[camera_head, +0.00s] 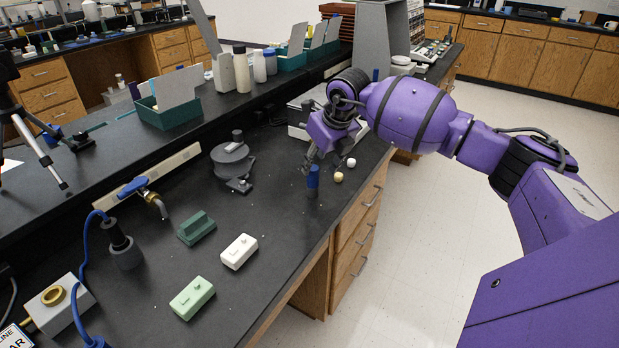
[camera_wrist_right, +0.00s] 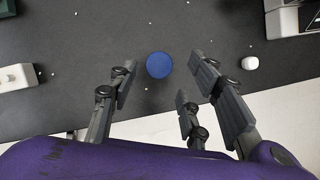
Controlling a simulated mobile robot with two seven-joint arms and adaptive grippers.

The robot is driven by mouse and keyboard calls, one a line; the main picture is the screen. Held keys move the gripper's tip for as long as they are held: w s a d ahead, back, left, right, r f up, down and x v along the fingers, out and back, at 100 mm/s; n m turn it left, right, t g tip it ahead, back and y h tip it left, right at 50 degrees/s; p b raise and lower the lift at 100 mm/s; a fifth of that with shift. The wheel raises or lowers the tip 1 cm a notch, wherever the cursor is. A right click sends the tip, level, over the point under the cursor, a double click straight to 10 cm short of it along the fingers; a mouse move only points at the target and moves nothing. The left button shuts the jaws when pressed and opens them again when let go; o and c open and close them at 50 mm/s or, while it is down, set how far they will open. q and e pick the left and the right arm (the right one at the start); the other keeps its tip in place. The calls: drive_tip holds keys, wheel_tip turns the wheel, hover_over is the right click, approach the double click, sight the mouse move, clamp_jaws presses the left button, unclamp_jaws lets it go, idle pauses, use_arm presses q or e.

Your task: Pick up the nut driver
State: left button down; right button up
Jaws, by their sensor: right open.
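The nut driver (camera_head: 313,178) has a blue handle and stands upright on the black bench near its front edge, at the centre of the head view. In the right wrist view I look down on its round blue top (camera_wrist_right: 159,65). My right gripper (camera_head: 316,158) is just above it in the head view, pointing down. In the right wrist view the open fingers (camera_wrist_right: 164,72) lie to either side of the blue top, with space between them and it. The driver's lower part is hidden in the wrist view. My left gripper is in neither view.
A small white piece (camera_head: 351,162) and a cream piece (camera_head: 338,177) lie right of the driver. A white block (camera_head: 239,251), a light green block (camera_head: 192,298) and a dark green block (camera_head: 197,228) lie front left. A grey round stand (camera_head: 232,160) is behind left.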

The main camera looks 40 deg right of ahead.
sight(315, 170)
drive_tip(key=x, duration=0.4)
drive_tip(key=shift+w+a+f, duration=0.1)
drive_tip(key=shift+a+f, duration=0.1)
drive_tip(key=shift+f, duration=0.2)
drive_tip(key=shift+w+f, duration=0.1)
drive_tip(key=shift+f, duration=0.2)
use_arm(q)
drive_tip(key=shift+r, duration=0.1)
use_arm(e)
clamp_jaws()
